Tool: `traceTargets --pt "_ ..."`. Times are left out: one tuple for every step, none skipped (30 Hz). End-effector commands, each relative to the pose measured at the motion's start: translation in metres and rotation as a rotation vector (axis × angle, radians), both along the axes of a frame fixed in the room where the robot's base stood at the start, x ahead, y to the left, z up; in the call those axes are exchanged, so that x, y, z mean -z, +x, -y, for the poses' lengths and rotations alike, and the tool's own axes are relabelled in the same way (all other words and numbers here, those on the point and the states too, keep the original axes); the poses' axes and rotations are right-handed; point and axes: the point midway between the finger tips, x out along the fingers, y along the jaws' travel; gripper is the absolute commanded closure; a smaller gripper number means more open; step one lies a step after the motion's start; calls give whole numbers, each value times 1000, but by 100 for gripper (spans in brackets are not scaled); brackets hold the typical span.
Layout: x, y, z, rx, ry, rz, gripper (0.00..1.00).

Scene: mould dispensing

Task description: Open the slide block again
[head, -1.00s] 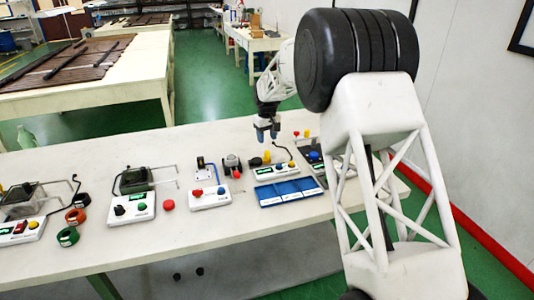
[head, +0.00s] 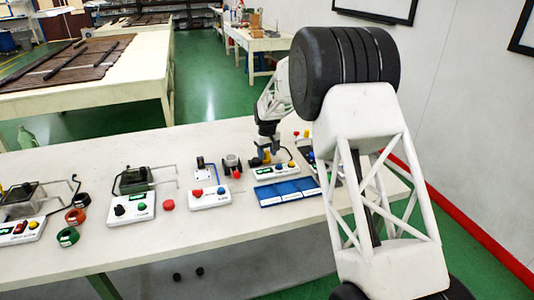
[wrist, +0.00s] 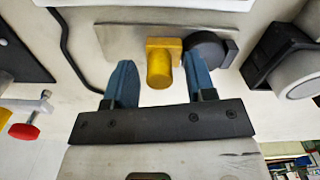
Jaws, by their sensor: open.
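A yellow block with a rounded knob (wrist: 159,66), which looks like the slide block, sits on a grey metal plate (wrist: 118,42) in the wrist view. A dark round part (wrist: 204,52) stands just right of it, close against it or touching. My gripper (wrist: 159,78) is open, with one blue finger on each side of the yellow knob. I cannot tell whether either finger touches it. In the head view my gripper (head: 267,154) is low over the back of a white control box (head: 276,173), and largely hides the yellow part there.
A blue tray (head: 288,192) lies in front of the white box. A bent black cable (wrist: 66,52) runs left of my gripper, and a red-tipped part (wrist: 24,130) lies further left. The table's front strip is clear.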

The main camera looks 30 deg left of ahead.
Motion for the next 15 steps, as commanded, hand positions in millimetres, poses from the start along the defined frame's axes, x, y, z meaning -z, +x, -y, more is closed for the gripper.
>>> traceTargets --pt "1 0 0 0 0 0 50" --pt "1 0 0 0 0 0 50" --pt "1 0 0 0 0 0 50" --pt "1 0 0 0 0 0 50" --pt "1 0 0 0 0 0 50" --pt "1 0 0 0 0 0 50" --pt "1 0 0 0 0 0 50" --pt "1 0 0 0 0 0 50" --pt "1 0 0 0 0 0 54" --pt "1 0 0 0 0 0 59" --pt "0 0 0 0 0 0 63" --pt "0 0 0 0 0 0 70" --pt "0 0 0 0 0 0 74" --pt "0 0 0 0 0 0 79" --pt "0 0 0 0 0 0 85"
